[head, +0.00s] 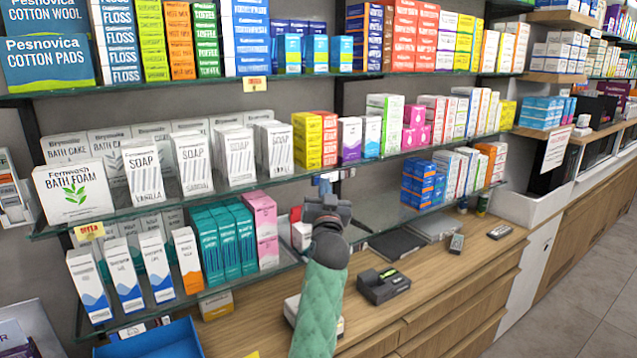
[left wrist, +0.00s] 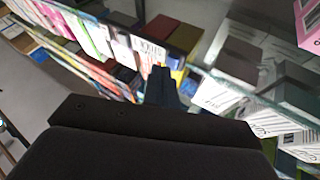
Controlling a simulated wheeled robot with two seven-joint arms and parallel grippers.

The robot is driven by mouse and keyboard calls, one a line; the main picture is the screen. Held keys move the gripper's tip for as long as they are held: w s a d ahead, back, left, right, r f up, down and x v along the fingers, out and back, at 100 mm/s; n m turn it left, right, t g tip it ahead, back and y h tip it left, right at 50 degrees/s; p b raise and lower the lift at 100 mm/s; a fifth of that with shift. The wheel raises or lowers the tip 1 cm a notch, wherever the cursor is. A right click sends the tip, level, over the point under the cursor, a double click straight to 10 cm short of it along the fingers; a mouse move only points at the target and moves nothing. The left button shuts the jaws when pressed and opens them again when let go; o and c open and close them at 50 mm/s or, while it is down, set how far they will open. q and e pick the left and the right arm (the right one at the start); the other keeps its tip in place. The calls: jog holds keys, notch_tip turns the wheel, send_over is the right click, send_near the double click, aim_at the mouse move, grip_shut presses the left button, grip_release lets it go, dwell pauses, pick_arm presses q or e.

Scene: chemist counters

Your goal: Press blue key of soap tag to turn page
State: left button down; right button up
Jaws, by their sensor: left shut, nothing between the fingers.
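White Fernwash soap boxes (head: 192,163) stand in a row on the middle shelf at the left in the head view. My left gripper (head: 325,190) is shut and empty, at the front edge of that shelf, to the right of and below the soap boxes. A small grey-blue and white piece (head: 343,174) shows at its tip; I cannot tell whether it is the soap tag. No blue key can be made out. In the left wrist view the dark shut fingers (left wrist: 162,85) point at the shelf edge, with white striped boxes (left wrist: 285,100) to their right. My right gripper is out of view.
The glass shelf edge (head: 400,155) runs across close to my left gripper. Pink boxes (head: 263,230) stand on the lower shelf to its left. A black device (head: 383,286) lies on the wooden counter (head: 440,290) to its right. A blue tray (head: 150,340) is at the lower left.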

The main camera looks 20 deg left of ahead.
pick_arm(q)
jog(key=shift+w+a, duration=0.15)
jog(key=shift+a, duration=0.1)
jog(key=shift+d, duration=0.25)
jog(key=shift+s+d, duration=0.35)
jog(key=shift+s, duration=0.1)
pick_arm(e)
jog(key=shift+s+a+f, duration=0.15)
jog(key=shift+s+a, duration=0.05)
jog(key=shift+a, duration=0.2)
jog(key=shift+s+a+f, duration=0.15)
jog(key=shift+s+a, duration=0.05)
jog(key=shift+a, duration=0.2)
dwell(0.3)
